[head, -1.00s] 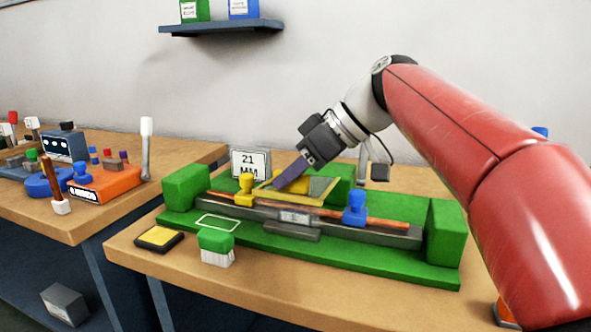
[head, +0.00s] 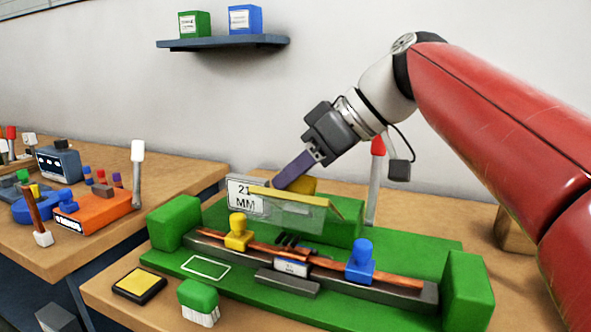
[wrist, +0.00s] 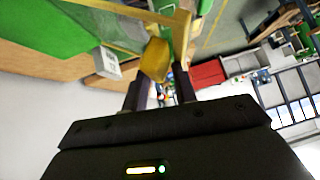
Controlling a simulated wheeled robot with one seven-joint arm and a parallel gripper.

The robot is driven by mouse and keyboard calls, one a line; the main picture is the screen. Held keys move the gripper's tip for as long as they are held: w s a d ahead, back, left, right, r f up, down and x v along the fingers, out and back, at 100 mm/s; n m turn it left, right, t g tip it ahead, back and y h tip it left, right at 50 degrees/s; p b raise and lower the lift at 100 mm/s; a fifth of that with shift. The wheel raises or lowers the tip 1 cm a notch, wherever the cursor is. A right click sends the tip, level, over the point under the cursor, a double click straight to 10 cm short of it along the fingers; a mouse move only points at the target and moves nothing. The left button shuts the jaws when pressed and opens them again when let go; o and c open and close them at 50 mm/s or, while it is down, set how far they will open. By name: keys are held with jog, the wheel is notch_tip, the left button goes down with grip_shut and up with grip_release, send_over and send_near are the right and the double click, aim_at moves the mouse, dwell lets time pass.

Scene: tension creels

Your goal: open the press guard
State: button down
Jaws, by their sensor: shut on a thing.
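The press guard (head: 290,212) is a clear panel with a yellow frame, over the middle of the green press (head: 215,262). It is raised and tilted, its yellow edge above the bar and dark parts beneath it showing. My gripper (head: 282,183) is at the guard's upper edge, shut on its yellow handle. In the wrist view the yellow handle (wrist: 157,60) lies at the fingertips of my gripper (wrist: 160,85), with the guard's yellow frame (wrist: 130,12) above it. The exact contact is partly hidden by the fingers.
A yellow knob (head: 237,232) and a blue knob (head: 361,262) stand on the press's bar. A "21 MM" sign (head: 246,196) stands close behind the guard. A brush (head: 199,302) and a yellow pad (head: 139,284) lie in front. A red-topped lever (head: 376,175) rises behind.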

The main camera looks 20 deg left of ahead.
jog(key=shift+w+d+f, duration=0.25)
jog(key=shift+w+f, duration=0.25)
jog(key=shift+w, duration=0.15)
jog(key=c, duration=1.5)
grip_release()
jog(key=shift+o, duration=0.7)
jog(key=shift+w+f, duration=0.1)
jog(key=shift+w, duration=0.1)
jog(key=v, duration=0.8)
jog(key=shift+s+a+r+p, duration=0.25)
jog(key=shift+s+p, duration=0.1)
jog(key=shift+p, duration=0.1)
jog(key=shift+s, duration=0.1)
